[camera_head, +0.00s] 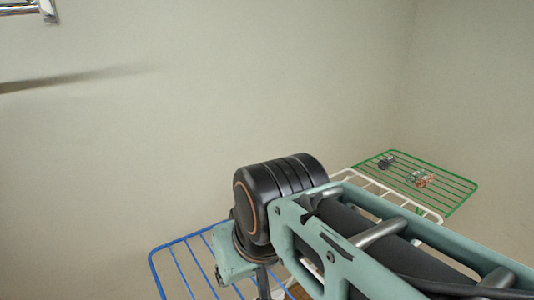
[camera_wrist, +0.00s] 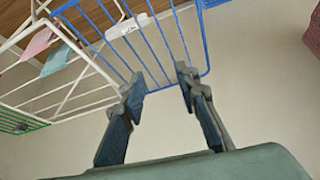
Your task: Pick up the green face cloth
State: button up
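My gripper (camera_wrist: 160,84) is open and empty in the wrist view, its two dark fingers apart in front of the blue wire rack (camera_wrist: 206,48). A green cloth (camera_wrist: 57,59) shows at the upper left of the wrist view by the white wire rack (camera_wrist: 72,43), apart from my fingers. In the head view a small greenish item (camera_head: 413,175) lies on the green wire rack (camera_head: 460,206). I cannot tell whether it is a face cloth. My gripper is hidden behind my arm in the head view.
A pink cloth (camera_wrist: 38,43) is beside the green one. A white item (camera_wrist: 128,27) lies by the blue rack, and a dark red item (camera_wrist: 313,35) is at the right edge. A dark item (camera_head: 387,161) and a reddish item (camera_head: 424,182) sit on the green rack. Bare wall (camera_head: 200,120) stands behind.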

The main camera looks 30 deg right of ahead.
aim_at(411, 178)
jog(key=z, duration=1.95)
jog(key=i+l+u, duration=0.1)
jog(key=u, duration=0.3)
jog(key=i+l+u, duration=0.1)
jog(key=u, duration=0.3)
jog(key=l+u, duration=0.1)
jog(key=u, duration=0.3)
jog(key=i+l+u, duration=0.2)
jog(key=l, duration=0.25)
jog(key=l+u, duration=0.25)
jog(key=l, duration=0.2)
jog(key=i+l+u, duration=0.2)
jog(key=l, duration=0.3)
jog(key=l+u, duration=0.1)
jog(key=l, duration=1.2)
jog(key=k, duration=0.05)
